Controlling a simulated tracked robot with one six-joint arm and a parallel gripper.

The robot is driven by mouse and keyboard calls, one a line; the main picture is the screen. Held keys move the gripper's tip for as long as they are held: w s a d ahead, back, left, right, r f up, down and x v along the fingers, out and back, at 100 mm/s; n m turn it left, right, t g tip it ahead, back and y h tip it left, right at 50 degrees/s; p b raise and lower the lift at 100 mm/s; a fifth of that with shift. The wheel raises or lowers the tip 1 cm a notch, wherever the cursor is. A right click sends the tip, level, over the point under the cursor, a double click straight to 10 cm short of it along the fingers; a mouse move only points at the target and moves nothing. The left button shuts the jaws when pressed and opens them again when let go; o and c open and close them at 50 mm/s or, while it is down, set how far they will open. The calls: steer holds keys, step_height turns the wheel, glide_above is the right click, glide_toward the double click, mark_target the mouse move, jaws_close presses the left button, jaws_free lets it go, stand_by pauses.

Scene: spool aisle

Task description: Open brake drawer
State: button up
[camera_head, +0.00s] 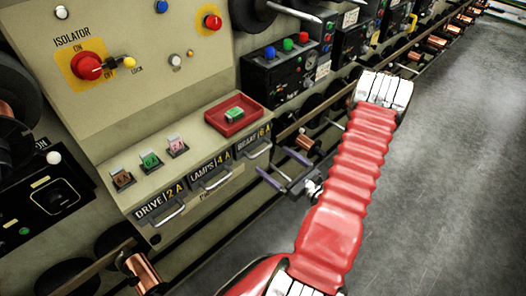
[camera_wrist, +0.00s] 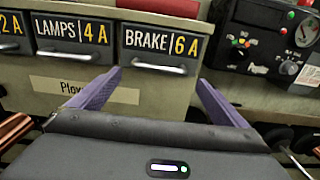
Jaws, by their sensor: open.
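The brake drawer (camera_head: 252,143) is the rightmost of three small labelled drawers on the beige cabinet, and it looks shut. In the wrist view its black label reads "BRAKE 6 A" and its silver bar handle (camera_wrist: 157,67) shows below the label. My gripper (camera_head: 284,172) is open and empty, just in front of and below this drawer. In the wrist view its two purple fingers (camera_wrist: 158,88) stand apart, with the handle ahead of and between them. The fingers do not appear to touch the handle.
The lamps drawer (camera_wrist: 68,40) and drive drawer (camera_head: 160,207) sit to the left. A red tray (camera_head: 213,120) with a green fuse-like piece stands on the ledge above. An instrument panel (camera_wrist: 268,40) is at the right. The grey floor (camera_head: 440,180) is clear.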

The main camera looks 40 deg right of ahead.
mark_target(262, 150)
steer(key=shift+w+a, duration=0.1)
steer(key=shift+w, duration=3.6)
